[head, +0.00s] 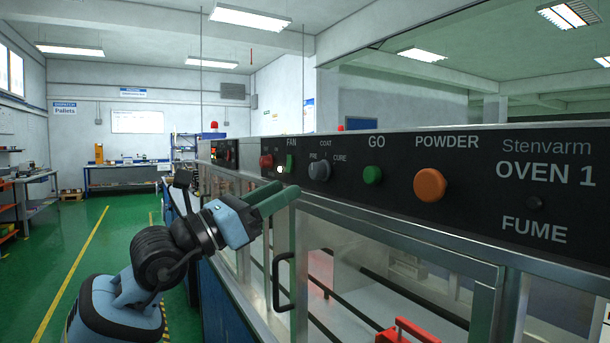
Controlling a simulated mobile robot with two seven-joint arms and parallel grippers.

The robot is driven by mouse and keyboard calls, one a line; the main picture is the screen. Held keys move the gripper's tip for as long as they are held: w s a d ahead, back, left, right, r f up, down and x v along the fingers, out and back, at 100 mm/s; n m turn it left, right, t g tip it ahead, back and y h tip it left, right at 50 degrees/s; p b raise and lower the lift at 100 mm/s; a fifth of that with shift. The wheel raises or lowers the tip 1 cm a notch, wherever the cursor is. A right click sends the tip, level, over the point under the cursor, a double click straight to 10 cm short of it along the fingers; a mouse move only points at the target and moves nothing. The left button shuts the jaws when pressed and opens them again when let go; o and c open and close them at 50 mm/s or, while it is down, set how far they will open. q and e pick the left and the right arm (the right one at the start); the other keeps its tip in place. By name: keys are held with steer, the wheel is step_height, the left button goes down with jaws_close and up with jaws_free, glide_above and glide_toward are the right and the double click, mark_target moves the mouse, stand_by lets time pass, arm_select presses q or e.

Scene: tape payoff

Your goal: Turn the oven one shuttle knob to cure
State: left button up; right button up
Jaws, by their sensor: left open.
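The oven one shuttle knob (319,171) is a small grey knob on the black control panel (475,158). The labels PRE, COAT and CURE stand to its left, above and to its right. Its pointer is too small for me to tell which label it faces. My left gripper (283,191) has green fingers and is open, with nothing seen between them. It is to the left of and a little below the knob, apart from it in the picture. My right gripper is not in view.
Beside the knob are a green FAN button (290,163), a red button (266,163), a green GO button (372,175) and an orange POWDER button (430,185). Below the panel, a glazed oven door has a black handle (281,281). Green floor (55,262) is clear at left.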

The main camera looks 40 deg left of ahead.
mark_target(312, 175)
arm_select(q)
steer(key=x, duration=0.2)
steer(key=p+x, duration=0.1)
steer(key=x, duration=0.1)
steer(key=shift+w+d+r+p, duration=0.1)
steer(key=shift+w+r+p, duration=0.1)
steer(key=shift+r+p, duration=0.15)
steer(key=shift+w+d+r, duration=0.1)
steer(key=shift+w+d, duration=0.25)
steer(key=shift+w, duration=0.4)
steer(key=shift+c, duration=0.6)
steer(key=c, duration=0.8)
steer(key=shift+c, duration=0.2)
